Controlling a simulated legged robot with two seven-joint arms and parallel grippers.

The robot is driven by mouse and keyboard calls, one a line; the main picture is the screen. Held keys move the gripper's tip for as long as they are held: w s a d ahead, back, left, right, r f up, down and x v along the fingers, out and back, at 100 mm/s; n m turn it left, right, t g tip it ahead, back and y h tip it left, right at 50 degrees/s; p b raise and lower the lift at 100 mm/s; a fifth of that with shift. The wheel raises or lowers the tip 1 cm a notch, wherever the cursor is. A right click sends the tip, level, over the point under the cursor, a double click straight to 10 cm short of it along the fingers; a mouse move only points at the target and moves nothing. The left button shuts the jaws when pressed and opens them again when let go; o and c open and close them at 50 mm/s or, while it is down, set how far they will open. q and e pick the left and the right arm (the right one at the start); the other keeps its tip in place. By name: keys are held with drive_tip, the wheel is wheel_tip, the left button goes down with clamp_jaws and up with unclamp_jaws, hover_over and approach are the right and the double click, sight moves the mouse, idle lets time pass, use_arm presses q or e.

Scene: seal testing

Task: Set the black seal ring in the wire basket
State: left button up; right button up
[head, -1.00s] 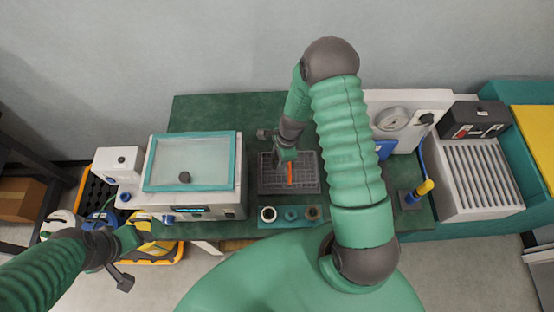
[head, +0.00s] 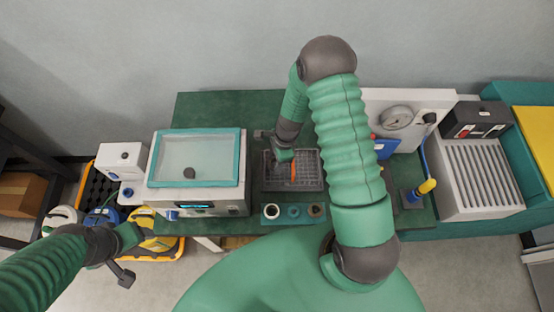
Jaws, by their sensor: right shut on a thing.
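The wire basket (head: 311,181) is a dark grey rectangular grid on the green bench, with an orange strip (head: 294,172) in its middle. My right gripper (head: 282,161) is pointed down over the basket's upper left part. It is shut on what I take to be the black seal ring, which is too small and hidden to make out. I cannot tell whether it touches the basket. My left gripper (head: 138,236) is at the lower left, away from the basket; its fingers are too small to read.
A lidded bath (head: 197,202) stands left of the basket. A gauge panel (head: 397,118) and ribbed unit (head: 480,180) are at right.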

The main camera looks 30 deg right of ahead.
drive_tip(key=shift+a+r, duration=0.1)
drive_tip(key=shift+a, duration=0.25)
drive_tip(key=shift+d, duration=0.9)
drive_tip(key=shift+a, duration=0.2)
use_arm(q)
drive_tip(key=shift+a, duration=0.5)
drive_tip(key=shift+d+r, duration=0.1)
drive_tip(key=shift+d, duration=0.25)
use_arm(e)
drive_tip(key=shift+d, duration=0.2)
use_arm(q)
drive_tip(key=shift+a, duration=0.15)
use_arm(e)
drive_tip(key=shift+a, duration=0.15)
